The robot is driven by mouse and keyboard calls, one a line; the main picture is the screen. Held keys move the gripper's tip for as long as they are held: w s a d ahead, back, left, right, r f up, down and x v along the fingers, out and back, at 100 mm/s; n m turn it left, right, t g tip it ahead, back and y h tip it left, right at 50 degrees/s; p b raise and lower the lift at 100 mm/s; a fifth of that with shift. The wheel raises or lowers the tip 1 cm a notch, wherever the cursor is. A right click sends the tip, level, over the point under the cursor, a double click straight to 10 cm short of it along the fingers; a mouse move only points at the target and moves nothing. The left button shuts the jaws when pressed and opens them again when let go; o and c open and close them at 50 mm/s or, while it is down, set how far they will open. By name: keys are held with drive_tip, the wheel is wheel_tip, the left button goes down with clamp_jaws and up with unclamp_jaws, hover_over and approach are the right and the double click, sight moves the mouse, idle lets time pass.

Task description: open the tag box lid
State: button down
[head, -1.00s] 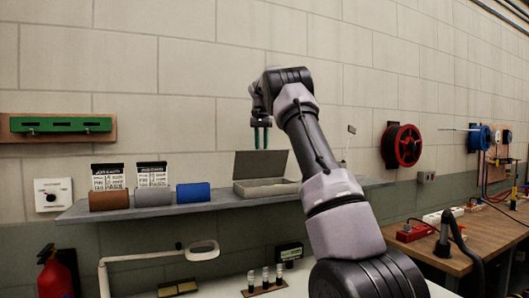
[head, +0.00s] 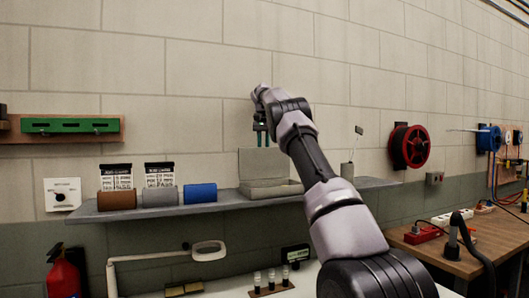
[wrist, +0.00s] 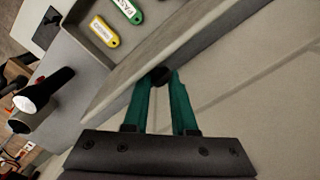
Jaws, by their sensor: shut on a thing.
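The grey tag box (head: 270,190) sits on the wall shelf in the head view. Its lid (head: 264,162) stands raised, roughly upright, at the back of the box. My gripper (head: 261,140) is at the lid's top edge. In the wrist view, the green fingers of my gripper (wrist: 161,82) close on a small dark knob (wrist: 160,75) at the lid's edge. The open inside of the box shows a yellow tag (wrist: 104,31) and a green tag (wrist: 129,11).
The shelf (head: 225,201) also holds brown, grey and blue rolls (head: 200,193) to the left and a grey cup (head: 347,171) to the right. A red reel (head: 409,147) hangs on the wall. The wall is close behind the lid.

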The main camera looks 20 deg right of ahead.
drive_tip(key=shift+w+a+f, duration=0.1)
drive_tip(key=shift+a+f, duration=0.2)
drive_tip(key=shift+a, duration=0.25)
drive_tip(key=c, duration=0.6)
unclamp_jaws()
drive_tip(key=shift+w+a, duration=0.1)
drive_tip(key=shift+a, duration=0.05)
drive_tip(key=shift+d+r, duration=0.15)
drive_tip(key=shift+d, duration=0.2)
